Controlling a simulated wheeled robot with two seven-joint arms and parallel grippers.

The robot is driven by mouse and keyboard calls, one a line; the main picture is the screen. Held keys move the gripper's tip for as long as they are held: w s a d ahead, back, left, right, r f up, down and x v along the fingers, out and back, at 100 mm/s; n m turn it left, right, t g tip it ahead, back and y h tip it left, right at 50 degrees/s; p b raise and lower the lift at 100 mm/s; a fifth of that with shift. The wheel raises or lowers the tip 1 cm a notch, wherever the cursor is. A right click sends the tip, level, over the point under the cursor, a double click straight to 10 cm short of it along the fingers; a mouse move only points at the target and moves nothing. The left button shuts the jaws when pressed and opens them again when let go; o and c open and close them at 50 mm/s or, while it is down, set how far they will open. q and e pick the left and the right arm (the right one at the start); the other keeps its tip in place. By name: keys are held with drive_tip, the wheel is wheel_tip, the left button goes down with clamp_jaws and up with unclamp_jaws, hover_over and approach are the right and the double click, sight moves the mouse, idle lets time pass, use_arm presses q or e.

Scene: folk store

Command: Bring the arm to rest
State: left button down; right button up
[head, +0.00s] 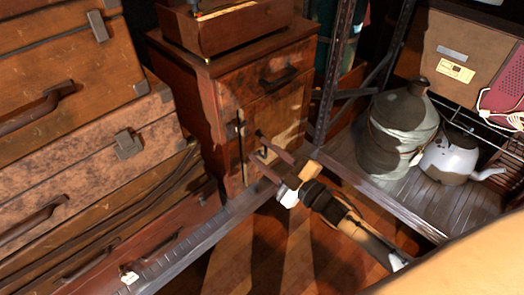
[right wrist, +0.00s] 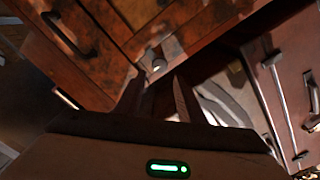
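My right arm comes in from the lower right of the head view. Its gripper (head: 257,148) is in front of the lower door of a wooden cabinet (head: 232,92). The two fingers stand apart with nothing visible between them. In the right wrist view the gripper (right wrist: 160,82) also shows both fingers apart. A small pale knob (right wrist: 158,66) shows just beyond the fingertips; I cannot tell whether they touch anything. My left gripper is in neither view.
Stacked suitcases (head: 85,130) fill the left side. A metal shelf (head: 350,165) at the right holds a milk can (head: 400,125) and a white kettle (head: 450,158). A shelf upright (head: 333,75) stands close to the cabinet. Wooden floor (head: 260,255) shows below.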

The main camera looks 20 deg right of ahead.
idle(0.5)
